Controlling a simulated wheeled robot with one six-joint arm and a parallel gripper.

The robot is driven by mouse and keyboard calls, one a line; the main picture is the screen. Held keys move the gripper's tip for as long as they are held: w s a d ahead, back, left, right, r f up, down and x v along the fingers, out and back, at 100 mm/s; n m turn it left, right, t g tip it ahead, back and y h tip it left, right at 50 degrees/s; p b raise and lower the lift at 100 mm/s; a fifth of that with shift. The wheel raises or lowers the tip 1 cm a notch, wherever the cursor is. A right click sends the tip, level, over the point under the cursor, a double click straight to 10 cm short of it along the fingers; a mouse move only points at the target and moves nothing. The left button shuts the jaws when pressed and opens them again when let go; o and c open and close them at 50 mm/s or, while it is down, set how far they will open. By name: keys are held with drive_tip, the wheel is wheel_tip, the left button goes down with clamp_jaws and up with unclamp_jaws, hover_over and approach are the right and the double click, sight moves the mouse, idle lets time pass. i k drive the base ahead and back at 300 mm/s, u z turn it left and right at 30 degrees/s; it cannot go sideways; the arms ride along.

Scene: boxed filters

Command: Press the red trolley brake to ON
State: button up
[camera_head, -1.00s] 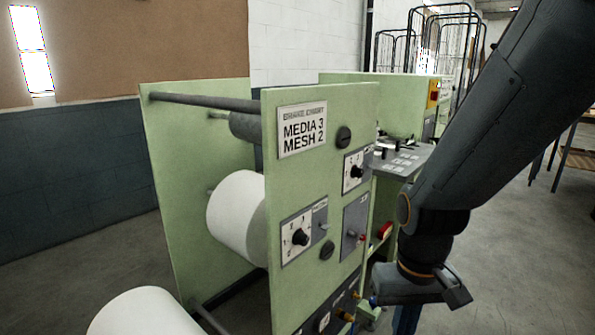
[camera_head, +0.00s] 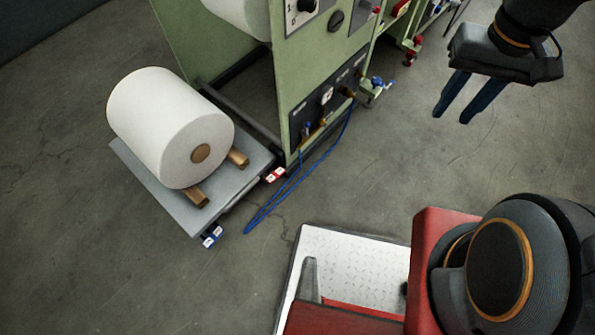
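The red trolley brake (camera_head: 276,175) is a small red pedal with a white label, at the right corner of the grey trolley (camera_head: 221,191), close to the machine's foot. Its lettering is too small to read, so I cannot tell its setting. A blue pedal (camera_head: 212,236) with a white label is at the trolley's near corner. A large white roll (camera_head: 165,120) lies on the trolley. My gripper (camera_head: 453,115) hangs at the upper right, well away from the red brake. Its two blue fingers are apart with nothing between them.
The green machine frame (camera_head: 240,55) stands behind the trolley. Blue hoses (camera_head: 290,190) loop onto the floor beside the red brake. Valves with blue handles (camera_head: 382,83) stick out from the machine. My own base fills the lower right.

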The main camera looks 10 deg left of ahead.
sight(273, 176)
drive_tip(key=z, duration=0.25)
drive_tip(key=k, duration=1)
drive_tip(key=u, duration=0.6)
